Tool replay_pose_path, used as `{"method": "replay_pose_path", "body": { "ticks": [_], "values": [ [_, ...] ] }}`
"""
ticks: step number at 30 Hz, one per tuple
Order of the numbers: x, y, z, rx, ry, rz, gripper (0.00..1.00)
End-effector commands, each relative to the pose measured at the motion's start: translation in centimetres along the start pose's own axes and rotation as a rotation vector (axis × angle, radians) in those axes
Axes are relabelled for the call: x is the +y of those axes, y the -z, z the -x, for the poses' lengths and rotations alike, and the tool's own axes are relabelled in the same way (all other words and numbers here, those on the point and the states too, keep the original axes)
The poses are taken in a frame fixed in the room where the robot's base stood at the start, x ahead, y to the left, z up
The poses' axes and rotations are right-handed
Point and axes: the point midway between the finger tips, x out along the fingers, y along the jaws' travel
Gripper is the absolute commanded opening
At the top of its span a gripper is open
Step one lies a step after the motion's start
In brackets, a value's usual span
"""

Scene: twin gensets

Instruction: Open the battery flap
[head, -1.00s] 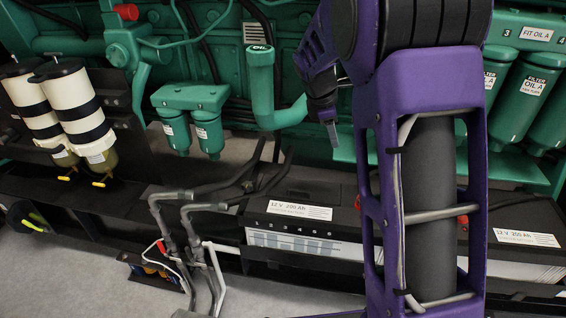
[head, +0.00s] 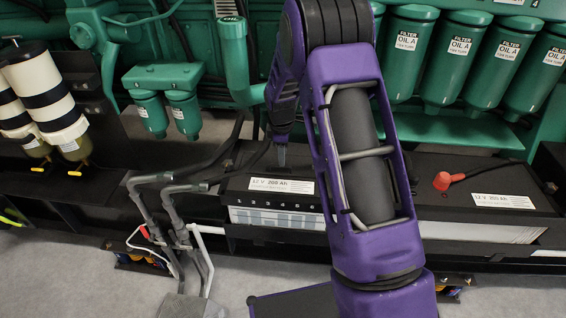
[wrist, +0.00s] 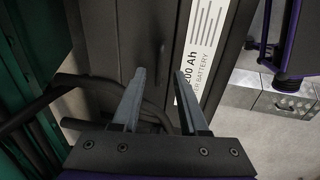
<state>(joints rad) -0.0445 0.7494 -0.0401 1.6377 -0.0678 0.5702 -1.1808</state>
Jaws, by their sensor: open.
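The left black battery (head: 245,188) sits low in front of the green engine and has a white 12 V 200 Ah label (head: 282,185) on its dark top. A separate flap is hard to make out there. My gripper (head: 281,157) points down just above the back of this battery top. In the wrist view my gripper (wrist: 160,75) is open, its two grey fingers apart with nothing between them. The dark battery top (wrist: 130,35) lies beyond the fingers, with a small slim raised piece (wrist: 162,55) near the fingertips. The label (wrist: 200,50) runs beside the right finger. Contact cannot be told.
A second battery (head: 470,195) with a red terminal cap (head: 441,181) is at right. Grey pipes (head: 170,215) rise left of the left battery. Black cables (wrist: 95,90) run beside the left finger. Green filters (head: 455,50) hang behind. Grey floor (head: 60,275) is clear at front left.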

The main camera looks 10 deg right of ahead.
Motion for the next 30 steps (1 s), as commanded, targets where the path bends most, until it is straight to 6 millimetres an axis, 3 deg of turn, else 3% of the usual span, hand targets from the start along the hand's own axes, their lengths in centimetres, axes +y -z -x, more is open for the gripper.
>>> {"method": "replay_pose_path", "body": {
  "ticks": [3, 7, 19, 26, 30],
  "values": [
    [-0.1, -0.1, -2.2, -0.002, 0.002, 0.0, 0.43],
    [0.0, 0.0, -3.5, -0.001, 0.0, -0.001, 0.43],
    [0.0, 0.0, -4.1, 0.0, -0.001, 0.0, 0.43],
    [0.0, 0.0, -4.1, 0.0, -0.001, 0.0, 0.02],
    [0.0, -0.1, -4.1, 0.0, -0.001, 0.0, 0.0]
  ]
}}
